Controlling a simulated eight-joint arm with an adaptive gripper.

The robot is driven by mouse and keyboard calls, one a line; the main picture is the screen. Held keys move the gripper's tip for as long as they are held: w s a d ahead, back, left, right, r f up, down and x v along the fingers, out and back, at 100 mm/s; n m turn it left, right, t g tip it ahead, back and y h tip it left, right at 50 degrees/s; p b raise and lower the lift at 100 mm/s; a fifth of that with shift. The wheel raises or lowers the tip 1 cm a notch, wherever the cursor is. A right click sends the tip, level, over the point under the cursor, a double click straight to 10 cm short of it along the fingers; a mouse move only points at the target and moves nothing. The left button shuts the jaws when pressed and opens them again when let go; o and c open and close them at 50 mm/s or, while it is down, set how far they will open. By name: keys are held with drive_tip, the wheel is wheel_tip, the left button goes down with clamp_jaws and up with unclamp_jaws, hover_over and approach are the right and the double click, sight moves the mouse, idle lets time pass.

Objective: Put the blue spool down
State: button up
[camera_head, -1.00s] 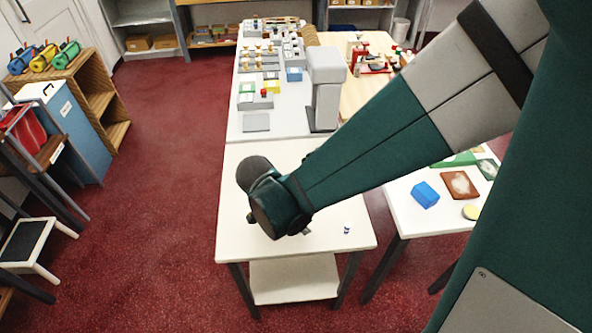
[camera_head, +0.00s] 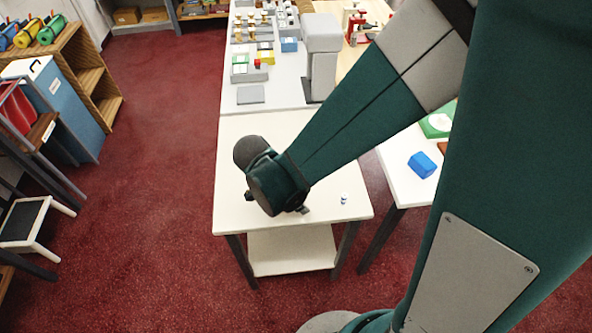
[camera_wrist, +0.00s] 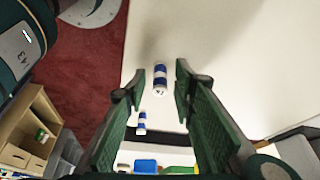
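A blue-and-white banded spool (camera_wrist: 160,80) shows in the wrist view between my gripper's fingertips, with a gap on each side. My gripper (camera_wrist: 159,86) is open, its green fingers apart. A second, smaller-looking blue-and-white spool (camera_wrist: 142,122) lies lower in the wrist view, near the table's edge. In the head view, a small blue-and-white spool (camera_head: 344,198) is on the right part of the white table (camera_head: 325,215). My wrist hides the area under my gripper there. I cannot tell which of the two wrist-view spools this is.
A grey counter (camera_head: 235,98) with swatches and a grey post-like device (camera_head: 322,60) adjoins the table's back. A side table (camera_head: 396,182) at the right holds a blue block (camera_head: 421,164). Red floor (camera_head: 150,200) is open at the left. Much of the table top is clear.

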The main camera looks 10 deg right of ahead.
drive_tip(key=shift+r, duration=0.1)
idle(0.3)
drive_tip(key=p+v, duration=0.3)
drive_tip(key=v, duration=0.9)
drive_tip(key=shift+d+r, duration=0.1)
drive_tip(key=shift+d, duration=0.05)
idle(0.6)
drive_tip(key=s+d+r+n+t+y, duration=0.2)
drive_tip(key=d+r+n+t+y, duration=0.2)
drive_tip(key=d+r+n, duration=1.1)
drive_tip(key=shift+s+d+r+t, duration=0.3)
drive_tip(key=shift+d+t, duration=0.7)
drive_tip(key=shift+d, duration=1.1)
